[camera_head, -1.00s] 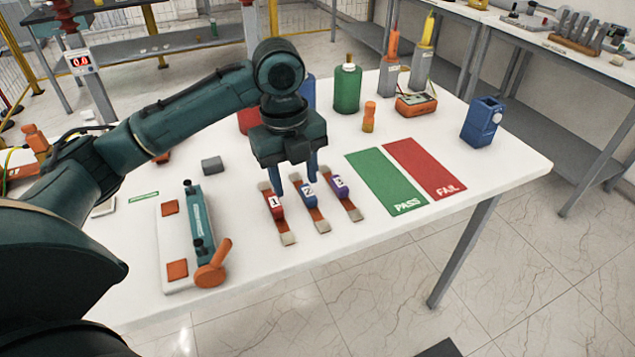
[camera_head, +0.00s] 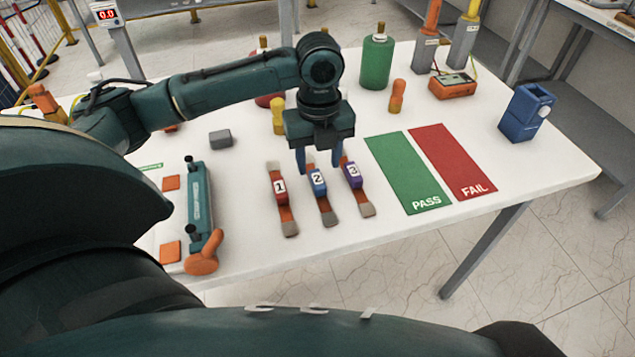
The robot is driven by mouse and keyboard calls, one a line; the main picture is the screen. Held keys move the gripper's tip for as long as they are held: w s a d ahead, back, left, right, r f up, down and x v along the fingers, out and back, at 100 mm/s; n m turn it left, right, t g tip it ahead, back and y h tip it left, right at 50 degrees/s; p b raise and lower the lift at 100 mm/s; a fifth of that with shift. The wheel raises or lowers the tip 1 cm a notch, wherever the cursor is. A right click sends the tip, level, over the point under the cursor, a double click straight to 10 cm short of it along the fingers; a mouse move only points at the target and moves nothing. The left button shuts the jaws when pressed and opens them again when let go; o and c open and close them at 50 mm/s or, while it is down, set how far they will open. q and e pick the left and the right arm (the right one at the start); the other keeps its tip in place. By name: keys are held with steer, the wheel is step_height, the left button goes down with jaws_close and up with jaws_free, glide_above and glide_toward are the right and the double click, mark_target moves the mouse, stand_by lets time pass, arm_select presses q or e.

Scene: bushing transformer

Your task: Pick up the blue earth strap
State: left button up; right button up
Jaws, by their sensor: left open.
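The blue earth strap (camera_head: 318,183), marked 2, lies on the white table between the red strap (camera_head: 281,191), marked 1, and the purple strap (camera_head: 352,175), marked 3. Each has a coloured block on a brown band with pale ends. My left gripper (camera_head: 319,164) is open and points down, its two blue fingers over the far part of the blue strap. It hides the strap's far end. I cannot tell the exact height of the fingertips above the strap. My right gripper is not in view.
A green PASS mat (camera_head: 408,172) and a red FAIL mat (camera_head: 452,161) lie to the right. A teal clamp fixture (camera_head: 198,205) with an orange handle is at left. Bottles and an orange meter (camera_head: 452,86) stand behind; a blue device (camera_head: 526,112) is at far right.

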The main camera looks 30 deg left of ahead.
mark_target(317, 179)
arm_select(q)
steer(key=f, duration=0.5)
steer(key=shift+a, duration=0.2)
steer(key=shift+c, duration=0.2)
jaws_close()
